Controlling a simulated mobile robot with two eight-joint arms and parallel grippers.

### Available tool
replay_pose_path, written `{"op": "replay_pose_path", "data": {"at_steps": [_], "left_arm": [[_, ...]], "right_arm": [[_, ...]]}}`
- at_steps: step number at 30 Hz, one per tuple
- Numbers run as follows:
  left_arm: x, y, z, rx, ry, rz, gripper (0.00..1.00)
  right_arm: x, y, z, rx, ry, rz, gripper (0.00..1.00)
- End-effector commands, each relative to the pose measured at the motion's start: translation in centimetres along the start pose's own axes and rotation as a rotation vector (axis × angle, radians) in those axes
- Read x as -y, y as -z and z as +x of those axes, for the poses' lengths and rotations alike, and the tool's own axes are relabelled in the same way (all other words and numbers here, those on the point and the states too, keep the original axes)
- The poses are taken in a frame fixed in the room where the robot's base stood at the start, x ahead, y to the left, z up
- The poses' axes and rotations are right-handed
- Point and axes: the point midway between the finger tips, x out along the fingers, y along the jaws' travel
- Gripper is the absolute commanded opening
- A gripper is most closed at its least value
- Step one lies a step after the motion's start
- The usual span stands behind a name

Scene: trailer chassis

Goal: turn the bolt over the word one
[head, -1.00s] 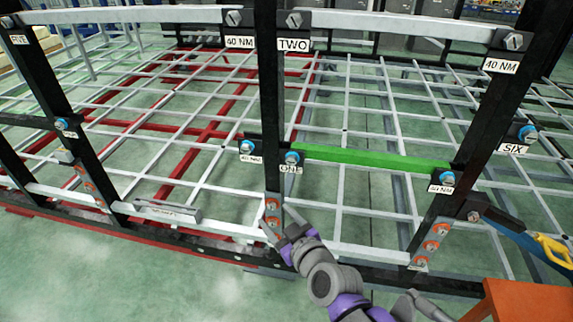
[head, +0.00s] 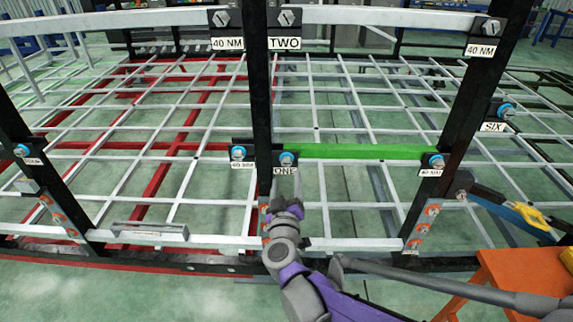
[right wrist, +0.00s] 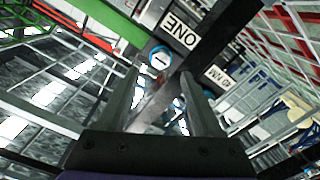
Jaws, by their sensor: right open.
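The bolt over the word one (head: 287,158) is a grey head with a blue ring, at the left end of the green bar on the black middle post. The white label reading ONE (head: 284,169) is just below it. My right gripper (head: 284,188) is open just below the label. In the right wrist view the bolt (right wrist: 160,59) is beyond and between the two fingertips (right wrist: 164,85), apart from them. The ONE label (right wrist: 180,34) is beside it. My left gripper is not in view.
A second blue-ringed bolt (head: 238,152) with a 40 NM label is just left of the post (head: 261,100). The green bar (head: 350,151) runs right to another bolt (head: 432,161).

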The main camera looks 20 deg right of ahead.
Motion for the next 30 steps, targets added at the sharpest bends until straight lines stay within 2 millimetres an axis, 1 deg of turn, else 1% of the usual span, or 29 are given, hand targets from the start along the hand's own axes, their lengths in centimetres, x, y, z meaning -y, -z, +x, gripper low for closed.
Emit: {"op": "replay_pose_path", "data": {"at_steps": [1, 3, 6, 9, 12, 15, 23, 26, 30], "left_arm": [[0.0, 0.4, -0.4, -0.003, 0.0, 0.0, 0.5], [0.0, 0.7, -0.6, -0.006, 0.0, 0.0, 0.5], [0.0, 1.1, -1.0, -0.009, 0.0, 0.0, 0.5], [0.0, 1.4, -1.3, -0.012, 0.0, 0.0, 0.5], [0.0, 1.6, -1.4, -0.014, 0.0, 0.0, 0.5], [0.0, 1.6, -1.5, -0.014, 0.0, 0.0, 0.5], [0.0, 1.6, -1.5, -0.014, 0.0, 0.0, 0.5], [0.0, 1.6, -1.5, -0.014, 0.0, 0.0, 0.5], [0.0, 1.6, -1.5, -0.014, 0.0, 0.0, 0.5]], "right_arm": [[-0.2, 0.2, 1.3, 0.0, -0.004, 0.0, 0.68], [-0.2, 0.2, 2.6, -0.001, -0.003, 0.0, 0.68], [-0.2, 0.3, 4.4, -0.002, -0.003, 0.0, 0.68], [-0.2, 0.3, 5.7, -0.002, -0.002, 0.0, 0.68], [-0.1, 0.2, 6.6, -0.002, -0.001, 0.0, 0.68], [-0.1, 0.1, 7.0, -0.002, 0.0, 0.0, 0.68], [0.0, 0.1, 7.0, -0.001, 0.001, 0.0, 0.68], [0.0, 0.1, 7.0, -0.001, 0.001, 0.0, 0.51], [0.0, 0.1, 7.0, -0.001, 0.001, 0.0, 0.26]]}}
